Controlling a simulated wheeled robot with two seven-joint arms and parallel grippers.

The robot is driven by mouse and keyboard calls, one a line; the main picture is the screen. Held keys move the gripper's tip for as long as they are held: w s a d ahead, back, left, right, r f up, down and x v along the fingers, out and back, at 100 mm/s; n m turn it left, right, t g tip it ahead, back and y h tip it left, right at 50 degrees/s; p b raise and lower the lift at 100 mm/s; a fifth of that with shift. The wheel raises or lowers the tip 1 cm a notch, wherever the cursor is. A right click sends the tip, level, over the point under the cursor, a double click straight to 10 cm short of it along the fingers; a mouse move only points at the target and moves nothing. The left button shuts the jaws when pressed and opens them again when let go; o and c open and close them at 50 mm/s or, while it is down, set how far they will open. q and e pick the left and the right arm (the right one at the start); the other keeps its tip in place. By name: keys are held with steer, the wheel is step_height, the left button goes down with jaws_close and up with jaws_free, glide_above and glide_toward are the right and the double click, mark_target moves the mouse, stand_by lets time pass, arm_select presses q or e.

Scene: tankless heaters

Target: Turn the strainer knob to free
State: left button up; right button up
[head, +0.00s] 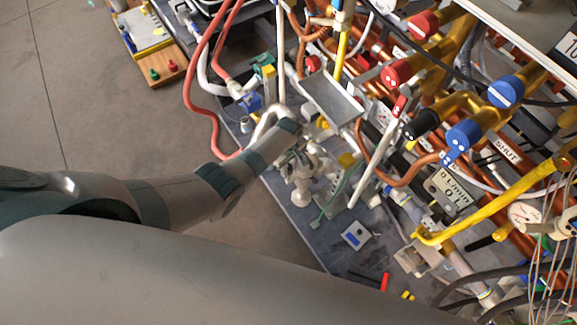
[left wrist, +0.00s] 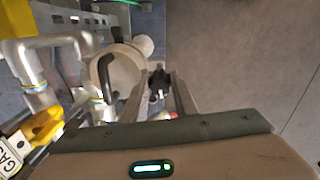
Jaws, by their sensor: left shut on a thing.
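My left gripper (head: 300,148) reaches in from the left in the head view, over the pale metal fittings at the near side of the pipework. In the left wrist view, the two fingers of my left gripper (left wrist: 160,90) are closed on a small black knob (left wrist: 158,80), which shows between their tips. Just left of the fingers is a round pale metal body (left wrist: 120,68) with a dark curved handle across it, apparently the strainer. In the head view a pale fitting (head: 303,183) stands just below the fingers. The knob's marking is hidden. My right gripper is not in view.
Copper and yellow pipes with red valve handles (head: 397,72) and blue valve handles (head: 464,134) crowd the right side. A grey bracket plate (head: 330,97) is close above the gripper. A red hose (head: 190,95) curves to its left. Bare floor (head: 90,110) lies at left.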

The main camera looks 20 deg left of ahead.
mark_target(289, 167)
arm_select(q)
steer(key=shift+w+a, duration=0.1)
steer(key=o, duration=1.1)
steer(key=shift+c, duration=0.2)
steer(key=shift+r, duration=0.1)
steer(key=shift+r, duration=0.4)
step_height(289, 167, up, 5)
steer(key=shift+r+p, duration=0.1)
steer(key=shift+p, duration=0.7)
steer(key=shift+r, duration=2.9)
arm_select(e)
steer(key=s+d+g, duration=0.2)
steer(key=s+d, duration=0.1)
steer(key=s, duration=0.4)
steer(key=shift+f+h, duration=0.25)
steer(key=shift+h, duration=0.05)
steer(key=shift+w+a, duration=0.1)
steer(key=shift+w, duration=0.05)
